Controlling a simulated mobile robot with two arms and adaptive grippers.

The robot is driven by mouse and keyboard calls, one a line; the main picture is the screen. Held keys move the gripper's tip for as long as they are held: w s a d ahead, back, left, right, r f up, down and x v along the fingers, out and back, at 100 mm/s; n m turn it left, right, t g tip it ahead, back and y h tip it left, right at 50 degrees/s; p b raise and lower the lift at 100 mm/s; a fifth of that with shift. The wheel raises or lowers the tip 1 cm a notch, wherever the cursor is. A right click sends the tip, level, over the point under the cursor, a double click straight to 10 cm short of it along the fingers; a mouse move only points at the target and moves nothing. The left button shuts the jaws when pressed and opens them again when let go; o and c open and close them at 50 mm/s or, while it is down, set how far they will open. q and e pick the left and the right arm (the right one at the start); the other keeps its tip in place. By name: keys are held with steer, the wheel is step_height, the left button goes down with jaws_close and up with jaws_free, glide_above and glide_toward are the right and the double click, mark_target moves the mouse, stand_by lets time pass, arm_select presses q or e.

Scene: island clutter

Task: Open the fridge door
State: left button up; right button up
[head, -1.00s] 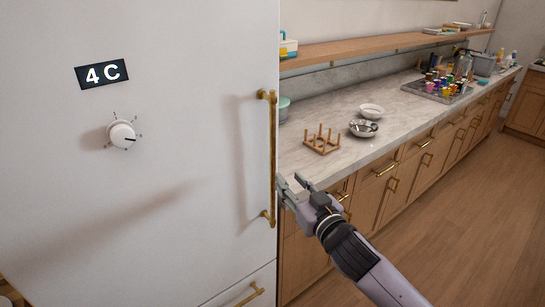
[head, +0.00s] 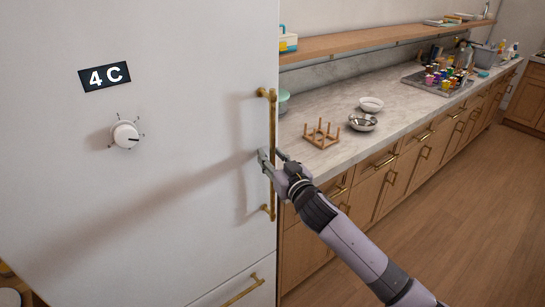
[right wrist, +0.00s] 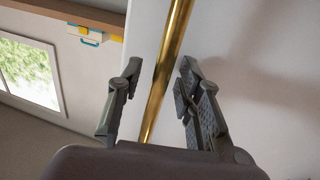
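The white fridge door (head: 190,190) fills the left of the head view and looks closed. Its upright brass handle (head: 272,125) runs along the right edge of the door. My right gripper (head: 270,156) is at the middle of this handle, with one finger on each side of it. In the right wrist view the brass handle (right wrist: 166,75) passes between the two open fingers of my right gripper (right wrist: 158,80), with gaps on both sides. My left gripper is not in view.
A lower drawer handle (head: 242,291) is below the door. To the right runs a marble counter (head: 340,105) with a wooden peg rack (head: 321,135), bowls (head: 363,122) and a tray of bottles. A wooden shelf (head: 370,46) hangs above it. The wooden floor on the right is clear.

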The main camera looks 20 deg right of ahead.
jaws_close()
stand_by(0.7)
